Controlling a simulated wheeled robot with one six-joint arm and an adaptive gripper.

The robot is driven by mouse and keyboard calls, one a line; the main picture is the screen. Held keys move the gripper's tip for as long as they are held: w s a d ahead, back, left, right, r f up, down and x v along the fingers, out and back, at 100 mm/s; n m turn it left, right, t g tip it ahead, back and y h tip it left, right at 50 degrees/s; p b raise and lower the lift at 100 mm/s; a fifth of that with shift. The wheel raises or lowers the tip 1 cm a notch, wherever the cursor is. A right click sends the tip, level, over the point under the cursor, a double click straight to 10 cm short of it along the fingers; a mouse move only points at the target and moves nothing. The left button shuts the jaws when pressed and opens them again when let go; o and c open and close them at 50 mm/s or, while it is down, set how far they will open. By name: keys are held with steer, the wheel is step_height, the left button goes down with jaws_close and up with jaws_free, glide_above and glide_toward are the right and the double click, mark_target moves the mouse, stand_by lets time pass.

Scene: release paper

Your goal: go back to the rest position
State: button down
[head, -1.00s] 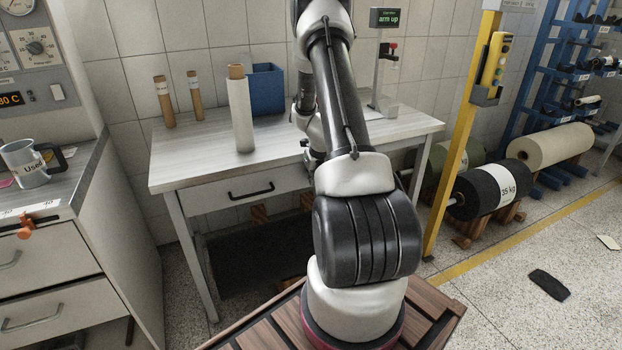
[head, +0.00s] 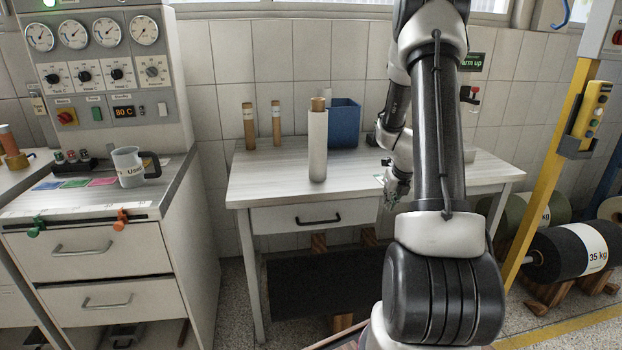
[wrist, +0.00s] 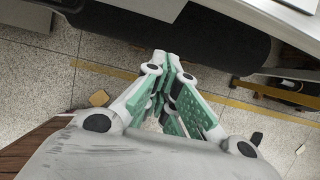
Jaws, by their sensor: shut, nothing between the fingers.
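My gripper (wrist: 170,75) is shut and empty in the wrist view, with its green-padded fingers together and pointing toward the floor and the table's underside. In the head view my gripper (head: 397,190) is small and partly hidden, hanging at the front edge of the white table (head: 260,185), behind my arm. My arm stands raised on the right side of the head view. A white roll on a cardboard core (head: 318,145) stands upright on the table, apart from my gripper.
Two brown tubes (head: 249,126) and a blue bin (head: 344,122) stand at the back of the table. A grey mug (head: 128,167) sits on the left cabinet (head: 95,245). A yellow post (head: 555,170) and a black 35 kg roll (head: 570,249) are on the right.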

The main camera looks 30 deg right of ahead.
steer(key=s+a+f+n+g+y, duration=0.15)
steer(key=s+a+n, duration=0.35)
steer(key=n, duration=0.6)
steer(key=s+a+r+n+t, duration=0.1)
steer(key=s+a+r+n, duration=0.9)
steer(key=r+n, duration=0.4)
steer(key=s+a+r+n, duration=1)
steer(key=r+n, duration=0.4)
steer(key=shift+a+t, duration=0.2)
steer(key=shift+t, duration=0.15)
